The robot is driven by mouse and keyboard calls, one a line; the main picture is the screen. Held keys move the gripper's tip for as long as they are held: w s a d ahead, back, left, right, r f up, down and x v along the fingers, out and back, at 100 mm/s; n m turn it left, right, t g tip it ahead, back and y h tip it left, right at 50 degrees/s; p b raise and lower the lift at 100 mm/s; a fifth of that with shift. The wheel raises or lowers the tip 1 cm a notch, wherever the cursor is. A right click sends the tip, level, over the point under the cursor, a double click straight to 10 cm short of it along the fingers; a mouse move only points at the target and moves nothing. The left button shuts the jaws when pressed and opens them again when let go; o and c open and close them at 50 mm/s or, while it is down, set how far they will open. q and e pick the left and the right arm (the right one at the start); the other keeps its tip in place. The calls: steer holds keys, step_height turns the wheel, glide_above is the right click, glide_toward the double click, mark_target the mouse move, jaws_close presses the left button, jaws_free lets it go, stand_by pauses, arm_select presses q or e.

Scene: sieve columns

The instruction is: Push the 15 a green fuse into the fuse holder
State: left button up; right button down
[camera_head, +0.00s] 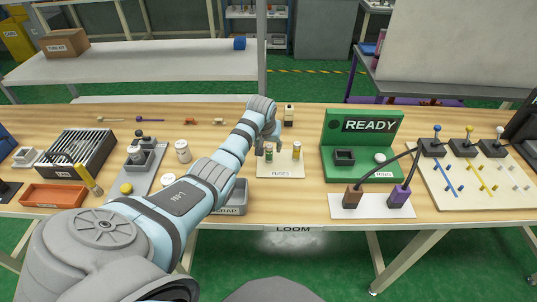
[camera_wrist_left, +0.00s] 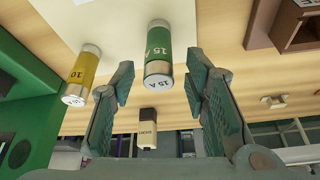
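The green 15 A fuse (camera_wrist_left: 158,57) has silver ends and stands on the pale fuse board (camera_head: 281,171). My left gripper (camera_wrist_left: 160,78) is open, with one finger on each side of the green fuse and visible gaps to it. In the head view the left gripper (camera_head: 268,148) is over the left part of the board and partly hides the green fuse. A yellow fuse (camera_wrist_left: 83,75) marked 10 stands beside it, also seen in the head view (camera_head: 296,150). I cannot tell for sure which item is the fuse holder. My right gripper is not in view.
A green READY panel (camera_head: 364,128) with a dark square socket (camera_head: 344,157) stands right of the board. A grey scrap tray (camera_head: 235,202) lies front left. Brown and purple plugs (camera_head: 353,195) stand front right.

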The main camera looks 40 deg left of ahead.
arm_select(q)
steer(key=shift+w, duration=0.1)
jaws_close()
